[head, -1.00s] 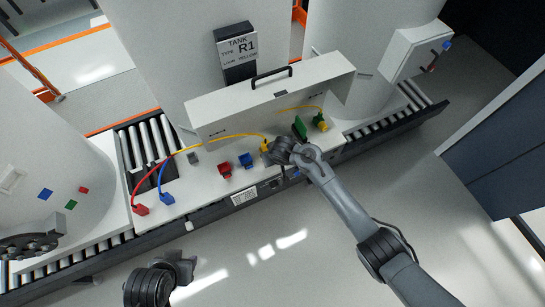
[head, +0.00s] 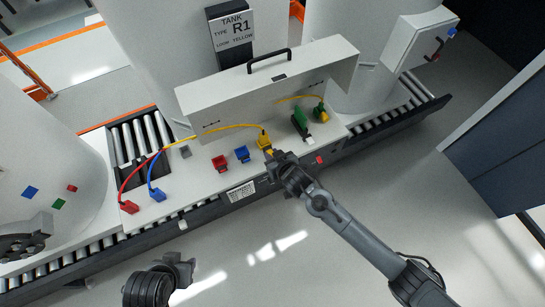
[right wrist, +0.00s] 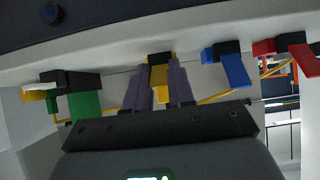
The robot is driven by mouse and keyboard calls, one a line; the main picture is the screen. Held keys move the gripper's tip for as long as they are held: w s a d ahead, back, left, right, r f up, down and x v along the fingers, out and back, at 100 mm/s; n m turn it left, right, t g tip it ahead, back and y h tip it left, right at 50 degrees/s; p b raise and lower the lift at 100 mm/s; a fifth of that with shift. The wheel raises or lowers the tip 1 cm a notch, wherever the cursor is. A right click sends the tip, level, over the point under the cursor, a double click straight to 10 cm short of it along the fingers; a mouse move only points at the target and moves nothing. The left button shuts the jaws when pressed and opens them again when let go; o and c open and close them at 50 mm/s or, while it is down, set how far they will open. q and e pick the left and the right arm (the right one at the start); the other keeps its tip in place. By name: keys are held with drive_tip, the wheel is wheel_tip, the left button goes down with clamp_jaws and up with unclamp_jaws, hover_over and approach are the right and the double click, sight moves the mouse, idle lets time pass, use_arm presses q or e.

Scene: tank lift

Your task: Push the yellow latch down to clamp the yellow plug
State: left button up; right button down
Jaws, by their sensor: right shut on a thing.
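The yellow latch (head: 263,139) is on the white panel, at the end of the yellow cable. It also shows in the right wrist view (right wrist: 160,76), in front of a black socket. My right gripper (head: 274,158) is at its near side. In the right wrist view its fingers (right wrist: 160,92) stand on both sides of the yellow latch, shut on it. The yellow plug under the latch cannot be told apart from it. My left gripper (head: 183,270) is low at the lower left, away from the panel; its jaws are unclear.
Left of the yellow latch are a blue latch (head: 242,154) and a red latch (head: 220,163). A green latch (head: 300,119) stands up at the right. A red plug (head: 129,207) and a blue plug (head: 157,195) lie left. The white cover (head: 270,90) stands behind.

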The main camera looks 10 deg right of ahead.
drive_tip(key=shift+f+t+b, duration=0.15)
drive_tip(key=shift+t+b, duration=0.15)
drive_tip(key=shift+t, duration=0.1)
drive_tip(key=c, duration=1)
unclamp_jaws()
drive_tip(key=shift+o, duration=0.2)
drive_tip(key=shift+s, duration=0.1)
drive_tip(key=v, duration=1)
drive_tip(key=shift+s+d+r, duration=0.2)
drive_tip(key=shift+s, duration=0.05)
